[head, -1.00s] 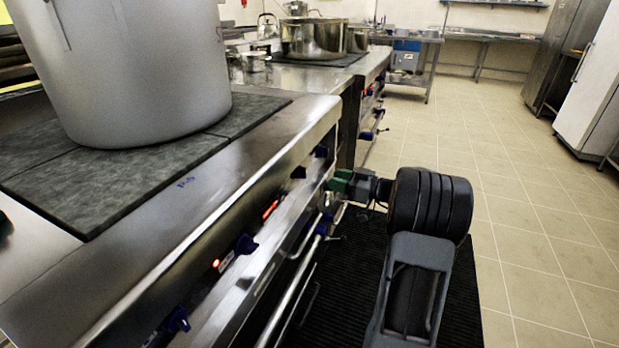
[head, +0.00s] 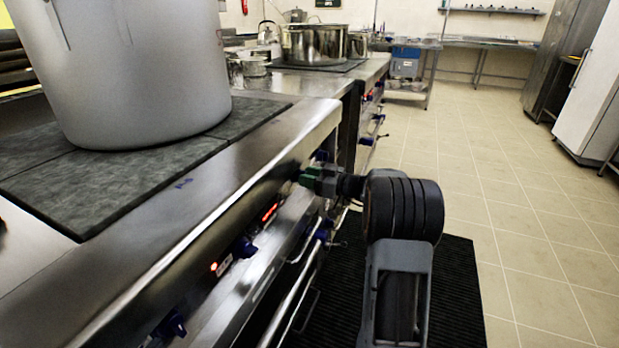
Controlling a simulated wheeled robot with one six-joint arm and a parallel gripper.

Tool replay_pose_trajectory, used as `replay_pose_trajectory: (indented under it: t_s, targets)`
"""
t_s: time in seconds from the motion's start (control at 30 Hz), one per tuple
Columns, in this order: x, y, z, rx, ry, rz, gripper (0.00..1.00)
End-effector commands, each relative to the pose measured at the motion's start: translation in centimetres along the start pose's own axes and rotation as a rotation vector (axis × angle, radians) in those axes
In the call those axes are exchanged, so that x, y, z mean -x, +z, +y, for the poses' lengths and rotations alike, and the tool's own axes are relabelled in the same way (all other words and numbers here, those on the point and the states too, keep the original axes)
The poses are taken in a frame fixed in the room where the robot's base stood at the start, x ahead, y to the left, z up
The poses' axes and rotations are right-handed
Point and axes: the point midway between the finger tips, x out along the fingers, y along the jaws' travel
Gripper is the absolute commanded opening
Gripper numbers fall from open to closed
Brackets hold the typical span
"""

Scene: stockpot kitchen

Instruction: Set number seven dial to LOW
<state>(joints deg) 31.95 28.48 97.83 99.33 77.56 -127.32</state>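The stove's front panel (head: 205,275) runs along the left with several dark blue dials. One dial (head: 243,247) shows in the middle of the panel, one (head: 173,324) nearer to me, and one (head: 320,156) at the far end. No number or LOW mark is legible, so I cannot tell which is number seven. My gripper (head: 304,178), with green on its fingers, is at the panel's far part, where it hides another dial. Whether it touches or grips that dial is hidden.
A large grey stockpot (head: 130,70) stands on the dark stove top (head: 40,180). A rail (head: 300,285) runs below the panel, close under my gripper. A black mat (head: 455,290) lies on the floor. The tiled floor (head: 530,230) to the right is clear.

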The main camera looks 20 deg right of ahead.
Motion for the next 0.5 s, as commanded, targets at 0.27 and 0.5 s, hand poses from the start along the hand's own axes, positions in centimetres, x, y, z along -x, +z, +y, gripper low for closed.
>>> replay_pose_trajectory:
  t_s: [0.27, 0.5]
  targets:
    - [0.03, 0.00, 0.00, 0.000, 0.000, 0.000, 0.13]
    - [0.04, 0.00, 0.00, 0.000, 0.000, 0.000, 0.00]
